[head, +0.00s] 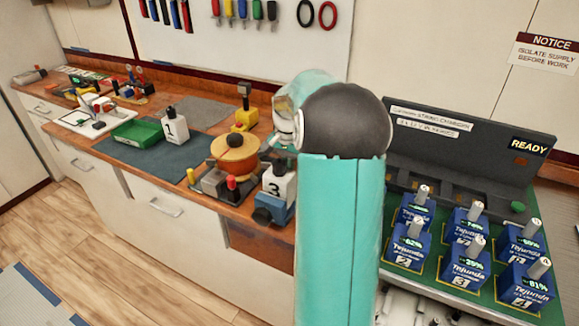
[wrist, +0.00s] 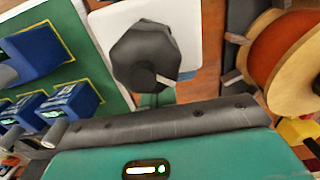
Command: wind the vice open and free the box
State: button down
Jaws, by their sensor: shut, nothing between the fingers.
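A white box marked 3 (head: 278,185) with a black knob on top stands upright in the blue vice (head: 270,209) at the bench's front edge, left of my teal arm. In the wrist view the box top (wrist: 187,35) shows from above, with its black knob (wrist: 145,55) over it. The vice is mostly out of the wrist view, and its crank is not clear. My gripper (wrist: 155,122) shows as a dark rail and teal body along the bottom of the wrist view. It is shut and empty, apart from the box; its fingertips are not clearly visible.
An orange-and-wood spool (head: 235,153) stands close left of box 3. A white box marked 1 (head: 175,129) and a green tray (head: 137,132) sit on a dark mat. Several blue batteries (head: 467,262) fill the charger at right.

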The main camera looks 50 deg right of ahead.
jog(key=shift+s+a, duration=0.25)
jog(key=shift+a, duration=0.6)
